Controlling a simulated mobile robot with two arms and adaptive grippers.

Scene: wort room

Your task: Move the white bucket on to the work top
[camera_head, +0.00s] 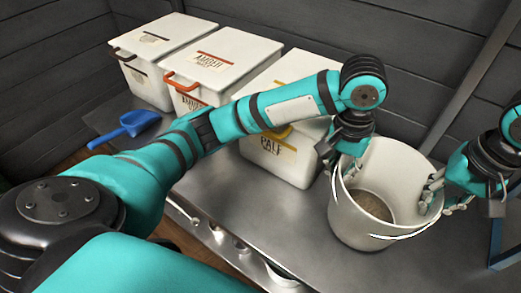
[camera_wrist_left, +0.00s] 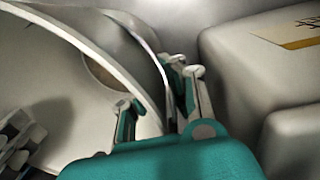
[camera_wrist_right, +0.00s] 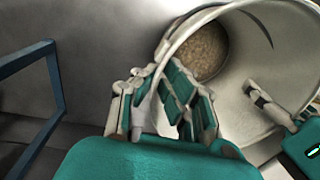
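The white bucket (camera_head: 352,222) stands upright on the grey metal work top (camera_head: 245,215), with brownish grain in its bottom. My left gripper (camera_head: 345,168) is at the bucket's left rim, one finger inside and one outside. In the left wrist view its fingers (camera_wrist_left: 155,105) stand apart on both sides of the wall. My right gripper (camera_head: 446,195) straddles the right rim the same way. In the right wrist view its fingers (camera_wrist_right: 148,100) are spaced wider than the thin rim. Firm contact cannot be made out. My left forearm hides part of the work top.
Three white lidded bins (camera_head: 162,38) (camera_head: 222,57) (camera_head: 283,160) stand in a row behind my left arm. A blue scoop (camera_head: 130,124) lies at the left. A blue frame (camera_head: 506,250) is at the right edge. Bare metal lies left of the bucket.

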